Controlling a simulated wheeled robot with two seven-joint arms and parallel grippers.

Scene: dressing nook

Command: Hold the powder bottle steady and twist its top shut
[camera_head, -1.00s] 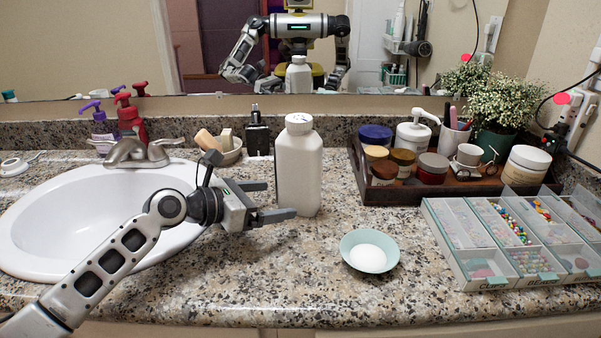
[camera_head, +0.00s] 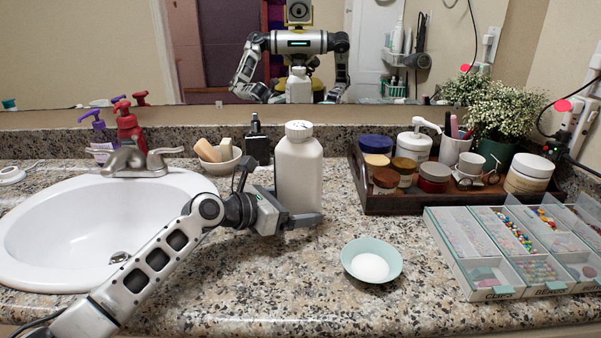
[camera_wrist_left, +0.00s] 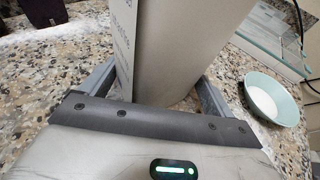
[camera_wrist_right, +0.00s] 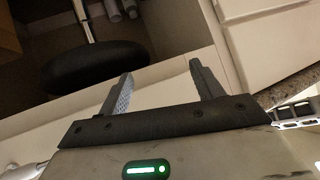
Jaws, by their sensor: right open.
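The white powder bottle (camera_head: 299,172) stands upright on the counter beside the sink, with its white top (camera_head: 299,129) resting on it. I cannot tell how tightly the top sits. My left gripper (camera_head: 302,218) is low at the bottle. In the left wrist view, the bottle (camera_wrist_left: 172,45) stands between the spread fingers of the left gripper (camera_wrist_left: 158,88), close to both; firm contact is not clear. My right gripper (camera_wrist_right: 158,85) is open and empty in its wrist view, away from the bottle, and does not show directly in the head view.
A teal bowl (camera_head: 352,258) with white contents is right of the bottle. A dark tray (camera_head: 400,203) of jars and a bead organizer (camera_head: 475,292) stand farther right. The sink (camera_head: 60,272) is left; a soap dish (camera_head: 222,165) is behind the gripper. The front counter is clear.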

